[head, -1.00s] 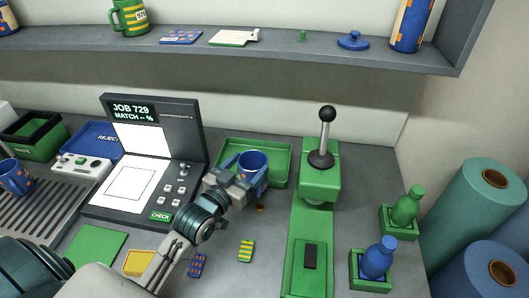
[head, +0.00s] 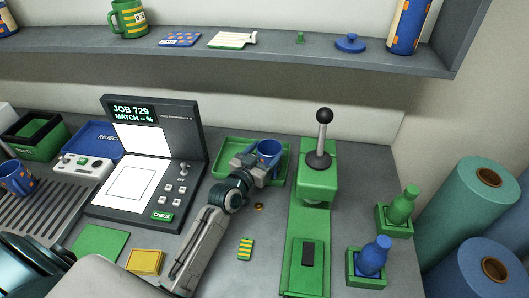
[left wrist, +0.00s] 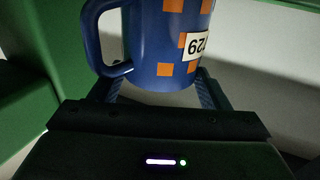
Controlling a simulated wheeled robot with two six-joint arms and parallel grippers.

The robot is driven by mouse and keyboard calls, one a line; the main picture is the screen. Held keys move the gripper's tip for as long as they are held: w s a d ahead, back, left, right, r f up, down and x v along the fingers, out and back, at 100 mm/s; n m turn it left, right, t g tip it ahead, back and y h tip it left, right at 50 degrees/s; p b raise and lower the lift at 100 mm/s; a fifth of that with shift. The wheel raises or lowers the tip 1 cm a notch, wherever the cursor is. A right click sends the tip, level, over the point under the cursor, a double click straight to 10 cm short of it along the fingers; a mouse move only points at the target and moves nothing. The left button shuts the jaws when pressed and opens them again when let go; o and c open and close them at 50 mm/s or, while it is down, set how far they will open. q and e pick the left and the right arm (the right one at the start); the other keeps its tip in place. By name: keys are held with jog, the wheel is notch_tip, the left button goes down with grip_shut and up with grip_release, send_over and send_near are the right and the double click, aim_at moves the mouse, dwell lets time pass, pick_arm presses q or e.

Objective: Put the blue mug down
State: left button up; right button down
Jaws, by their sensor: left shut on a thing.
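The blue mug (head: 269,149) is at the green tray (head: 220,170), behind the middle of the bench. In the left wrist view the blue mug (left wrist: 165,45) has orange squares and a white number label, with its handle to the left. My left gripper (head: 258,165) is shut on the mug, one finger on each side of its body in the wrist view. The mug appears over the tray in the head view; I cannot tell whether its base touches the tray floor. My right gripper is not in view.
A green lever press (head: 318,180) stands right of the tray. A grey checking console (head: 150,165) stands to the left. Green and blue bottles (head: 403,206) sit in holders at the right. Another blue mug (head: 17,178) stands on a slatted rack at far left.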

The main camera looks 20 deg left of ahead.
pick_arm(q)
jog(key=shift+f+b, duration=0.25)
jog(key=shift+b, duration=0.15)
jog(key=o, duration=1.7)
jog(key=shift+r+p, duration=0.4)
jog(key=shift+p, duration=0.1)
jog(key=s, duration=0.4)
jog(key=s+a, duration=0.1)
jog(key=s, duration=0.3)
jog(key=s+b, duration=0.1)
jog(key=s, duration=0.3)
jog(key=shift+a+f, duration=0.1)
jog(key=shift+a, duration=0.2)
